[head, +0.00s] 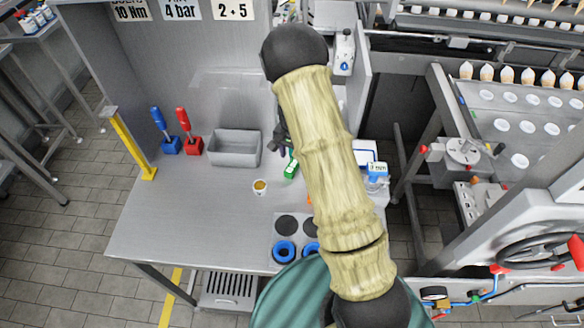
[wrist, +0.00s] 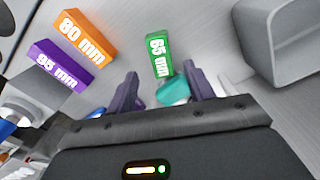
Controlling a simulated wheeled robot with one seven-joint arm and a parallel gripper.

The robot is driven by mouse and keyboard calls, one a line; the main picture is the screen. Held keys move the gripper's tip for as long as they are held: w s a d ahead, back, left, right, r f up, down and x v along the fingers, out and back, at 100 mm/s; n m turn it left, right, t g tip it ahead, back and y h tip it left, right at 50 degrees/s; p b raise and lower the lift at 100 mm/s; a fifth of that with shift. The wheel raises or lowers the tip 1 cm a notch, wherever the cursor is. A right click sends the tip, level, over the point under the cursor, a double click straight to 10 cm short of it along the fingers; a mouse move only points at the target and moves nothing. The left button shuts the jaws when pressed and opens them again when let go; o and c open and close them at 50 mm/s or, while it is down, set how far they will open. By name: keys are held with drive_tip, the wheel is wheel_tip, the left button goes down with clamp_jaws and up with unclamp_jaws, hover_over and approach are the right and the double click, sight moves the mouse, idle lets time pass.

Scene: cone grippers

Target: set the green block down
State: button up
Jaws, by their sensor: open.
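The green block (wrist: 158,69), marked "65 mm", lies on the grey bench just beyond my fingertips in the wrist view. In the head view the green block (head: 291,170) is on the bench right of the grey bin, partly hidden by my arm. My gripper (wrist: 163,84) is open, its two purple fingers spread to either side of the block's near end. A teal piece (wrist: 174,91) shows between the fingers; I cannot tell whether it is part of the block. In the head view my arm hides most of my gripper.
An orange block (wrist: 82,39) marked "80 mm" and a purple block (wrist: 60,64) marked "95 mm" lie left. The grey bin (head: 234,149) stands left of the green block. The bench's left front is clear.

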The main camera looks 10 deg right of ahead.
sight(292, 166)
drive_tip(key=shift+a+f+p, duration=0.2)
drive_tip(key=shift+f+p, duration=0.6)
drive_tip(key=shift+f, duration=1.4)
clamp_jaws()
drive_tip(key=shift+r, duration=0.1)
wheel_tip(292, 166, up, 10)
drive_tip(key=b, duration=0.2)
drive_tip(key=shift+b, duration=0.3)
